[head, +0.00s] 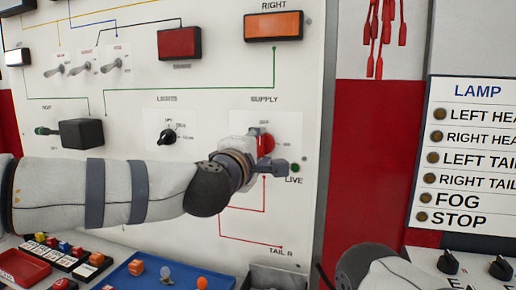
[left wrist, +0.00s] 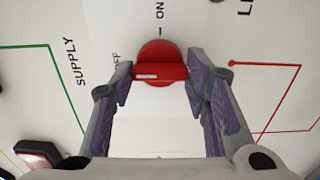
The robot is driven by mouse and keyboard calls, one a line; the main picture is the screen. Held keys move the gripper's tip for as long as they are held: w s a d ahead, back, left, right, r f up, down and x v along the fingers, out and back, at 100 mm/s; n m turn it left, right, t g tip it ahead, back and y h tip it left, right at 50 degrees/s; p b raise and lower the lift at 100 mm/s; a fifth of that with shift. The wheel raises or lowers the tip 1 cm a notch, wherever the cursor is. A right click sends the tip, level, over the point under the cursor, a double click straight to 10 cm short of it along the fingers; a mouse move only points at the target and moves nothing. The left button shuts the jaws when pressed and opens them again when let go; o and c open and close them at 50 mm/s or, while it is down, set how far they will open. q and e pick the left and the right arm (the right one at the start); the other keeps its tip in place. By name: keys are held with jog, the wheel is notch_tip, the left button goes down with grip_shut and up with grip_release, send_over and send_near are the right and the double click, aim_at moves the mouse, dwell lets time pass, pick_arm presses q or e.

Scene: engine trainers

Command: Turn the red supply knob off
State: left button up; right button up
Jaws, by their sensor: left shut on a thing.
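The red supply knob (head: 266,143) is on the white panel under the SUPPLY label, partly hidden by my left gripper (head: 268,158). In the left wrist view the red knob (left wrist: 160,50) shows between the two fingers of my left gripper (left wrist: 160,76), which are shut on its raised grip bar. The bar lies across that view, its white mark on the left half, the side of the partly hidden OFF label. The ON label (left wrist: 160,12) is above the knob there. My right gripper is not in view; part of my right arm shows at the lower right.
A green LIVE lamp (head: 295,168) is just right of my left gripper. A black lights knob (head: 169,136) and toggle switches (head: 82,69) are to the left. A lamp board (head: 465,155) is at the right. Trays (head: 145,284) of small parts are below.

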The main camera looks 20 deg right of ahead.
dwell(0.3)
pick_arm(q)
jog(key=o, duration=1.1)
jog(key=shift+o, duration=0.2)
jog(key=v, duration=1.2)
